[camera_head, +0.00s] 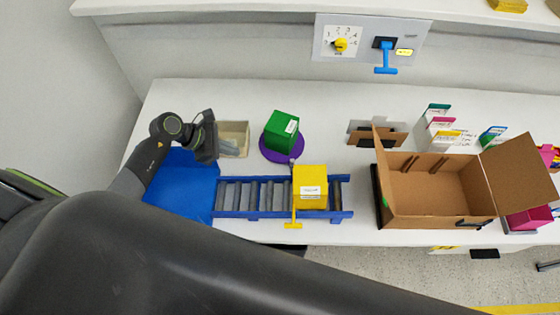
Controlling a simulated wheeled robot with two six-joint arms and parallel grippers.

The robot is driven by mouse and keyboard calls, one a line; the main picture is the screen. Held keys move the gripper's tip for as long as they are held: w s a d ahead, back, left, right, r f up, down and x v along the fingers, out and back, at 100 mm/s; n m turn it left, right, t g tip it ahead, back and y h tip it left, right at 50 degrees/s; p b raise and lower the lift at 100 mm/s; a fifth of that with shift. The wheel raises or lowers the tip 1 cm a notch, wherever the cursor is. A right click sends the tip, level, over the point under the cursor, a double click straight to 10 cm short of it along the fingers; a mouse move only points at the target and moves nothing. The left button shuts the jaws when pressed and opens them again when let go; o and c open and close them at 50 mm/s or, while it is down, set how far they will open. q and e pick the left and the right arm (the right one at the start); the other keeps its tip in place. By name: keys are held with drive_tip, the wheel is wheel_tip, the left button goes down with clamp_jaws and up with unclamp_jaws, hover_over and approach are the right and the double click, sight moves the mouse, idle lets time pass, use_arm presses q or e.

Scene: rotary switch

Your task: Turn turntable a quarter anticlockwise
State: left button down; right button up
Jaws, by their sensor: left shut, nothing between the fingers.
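The turntable is a purple disc (268,154) on the white table. A green box (282,130) with a white label stands on it and hides most of its top. My left gripper (207,152) is left of the turntable, beside a beige open box, and apart from the disc. It is shut with nothing held, though its fingertips show poorly. My right gripper is not in view.
A blue roller conveyor (247,213) with a yellow box (310,181) runs in front of the turntable. A beige box (234,138) sits between gripper and disc. An open cardboard box (438,197) stands right. A switch panel (340,44) is on the wall.

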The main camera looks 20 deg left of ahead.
use_arm(q)
drive_tip(key=b, duration=0.7)
approach(290, 164)
wheel_tip(290, 164, down, 5)
drive_tip(key=shift+r, duration=0.15)
drive_tip(key=w+d, duration=0.2)
drive_tip(key=d, duration=0.1)
drive_tip(key=shift+d+r+p, duration=0.15)
drive_tip(key=shift+p, duration=0.2)
drive_tip(key=shift+d, duration=0.15)
